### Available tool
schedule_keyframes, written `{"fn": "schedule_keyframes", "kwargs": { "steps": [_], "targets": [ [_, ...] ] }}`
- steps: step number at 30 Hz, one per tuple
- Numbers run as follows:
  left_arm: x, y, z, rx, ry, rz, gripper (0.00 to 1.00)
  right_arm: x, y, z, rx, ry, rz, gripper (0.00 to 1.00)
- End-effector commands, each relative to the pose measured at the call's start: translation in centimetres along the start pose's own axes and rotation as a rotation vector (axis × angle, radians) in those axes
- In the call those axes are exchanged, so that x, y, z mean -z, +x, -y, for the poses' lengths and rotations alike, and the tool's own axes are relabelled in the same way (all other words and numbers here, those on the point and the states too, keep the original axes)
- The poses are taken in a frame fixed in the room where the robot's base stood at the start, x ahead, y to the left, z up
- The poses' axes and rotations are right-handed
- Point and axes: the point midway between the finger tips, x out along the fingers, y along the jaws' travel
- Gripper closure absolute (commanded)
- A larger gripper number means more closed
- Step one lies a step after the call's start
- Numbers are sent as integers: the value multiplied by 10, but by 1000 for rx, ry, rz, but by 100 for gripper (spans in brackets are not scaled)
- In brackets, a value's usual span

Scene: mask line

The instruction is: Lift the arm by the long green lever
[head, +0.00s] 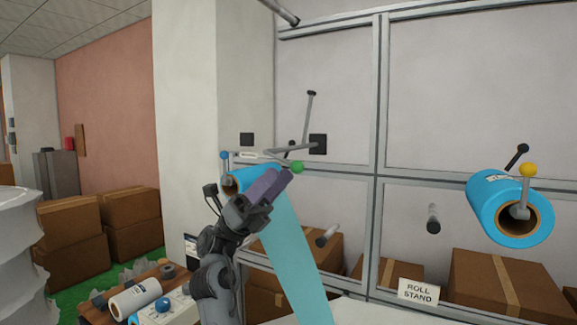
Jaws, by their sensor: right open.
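A green ball knob (297,167) sits at the end of a thin grey lever, in the middle of the head view. The lever runs back left from the knob, and part of it is hidden. A flat grey arm (291,149) reaches left from a black wall bracket (318,144) just above the knob. My right gripper (274,183) is open, with its fingers pointing up and right. In the picture its tips lie just below and left of the green knob; whether they touch the lever is unclear. My left gripper is not in view.
A blue roll (234,184) is partly hidden behind my gripper, with pale blue film (300,255) hanging down. Another blue roll (485,205) with a yellow knob (527,169) is at right. A bare peg (433,219), a ROLL STAND sign (418,291) and boxes (505,285) are lower right.

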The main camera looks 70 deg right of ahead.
Motion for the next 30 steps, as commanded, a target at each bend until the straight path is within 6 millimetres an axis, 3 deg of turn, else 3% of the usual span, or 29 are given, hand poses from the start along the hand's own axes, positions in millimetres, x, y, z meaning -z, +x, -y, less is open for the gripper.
{"fn": "schedule_keyframes", "kwargs": {
  "steps": [3, 9, 26, 30],
  "targets": [
    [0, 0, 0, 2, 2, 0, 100, 0, -19, 0, -2, 0, 2, 50],
    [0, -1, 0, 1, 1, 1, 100, 0, -38, 0, 0, 1, 0, 50],
    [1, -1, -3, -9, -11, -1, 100, 0, -44, 0, 1, 0, 0, 50],
    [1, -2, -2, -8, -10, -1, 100, 3, -59, -2, 7, -3, 38, 50]
  ]
}}
